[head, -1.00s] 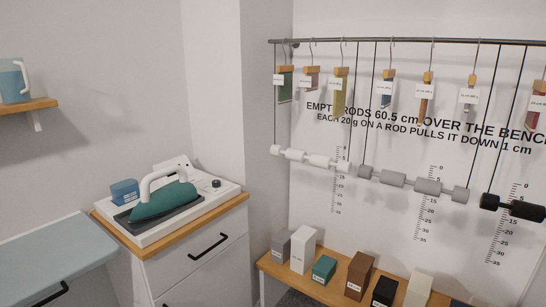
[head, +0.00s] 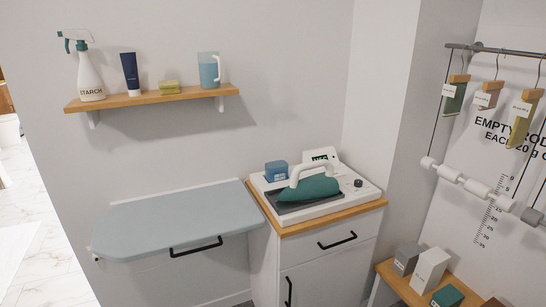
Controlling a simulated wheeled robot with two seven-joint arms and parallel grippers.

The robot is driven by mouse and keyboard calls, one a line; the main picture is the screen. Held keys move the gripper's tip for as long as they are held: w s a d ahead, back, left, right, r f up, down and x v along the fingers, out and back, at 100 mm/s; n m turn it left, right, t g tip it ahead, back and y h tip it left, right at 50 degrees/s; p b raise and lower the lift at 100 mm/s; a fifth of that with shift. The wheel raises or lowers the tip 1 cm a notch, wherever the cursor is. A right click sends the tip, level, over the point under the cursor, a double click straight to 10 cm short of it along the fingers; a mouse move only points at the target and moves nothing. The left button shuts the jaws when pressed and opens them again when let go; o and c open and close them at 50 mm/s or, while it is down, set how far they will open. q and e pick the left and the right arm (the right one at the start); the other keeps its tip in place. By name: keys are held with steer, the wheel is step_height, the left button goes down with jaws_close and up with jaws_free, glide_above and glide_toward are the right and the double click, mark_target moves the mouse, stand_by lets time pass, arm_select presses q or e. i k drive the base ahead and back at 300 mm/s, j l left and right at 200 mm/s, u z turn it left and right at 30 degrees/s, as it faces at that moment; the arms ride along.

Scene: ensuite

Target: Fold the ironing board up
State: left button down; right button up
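The ironing board (head: 165,222) is a grey-blue board with a rounded left end. It lies flat and level, out from the wall at the lower left of the head view. A black bar handle (head: 196,247) is on its front edge. Its top is bare. A green iron (head: 308,188) with a white handle sits on a white station on the cabinet to the right of the board. Neither of my grippers shows in the head view.
A wooden shelf (head: 152,98) above the board holds a starch bottle (head: 90,78), a dark tube (head: 130,73), a yellow sponge (head: 169,87) and a blue jug (head: 209,71). The white cabinet (head: 330,265) stands close to the board's right end. A bench with blocks is at the lower right.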

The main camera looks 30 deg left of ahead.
mark_target(139, 230)
steer(key=u, duration=1.7)
